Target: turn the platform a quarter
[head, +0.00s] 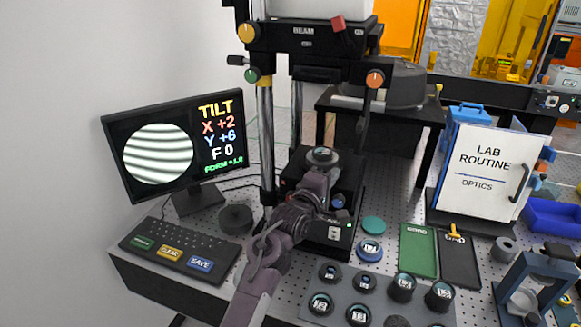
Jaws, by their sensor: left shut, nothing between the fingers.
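The interferometer is a black stand with posts and a BEAM-marked head (305,42). Its dark platform (346,172) sits low between the posts, and a round optic (322,156) with a pale label rests on top. My left gripper (319,182) is shut and empty at the platform's front, just below the optic in the picture. It hides part of the platform, and I cannot tell whether it touches it. A blue knob (338,201) shows right of the gripper. The monitor (174,143) reads TILT X +2, Y +6, F 0 beside curved fringes. My right gripper is not in view.
A keyboard (181,248) with CLEAR and SAVE keys lies left of my arm. Several labelled optics stand on a grey mat (383,296) at the front. Green and black trays (418,250) and a LAB ROUTINE board (485,168) are at the right.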

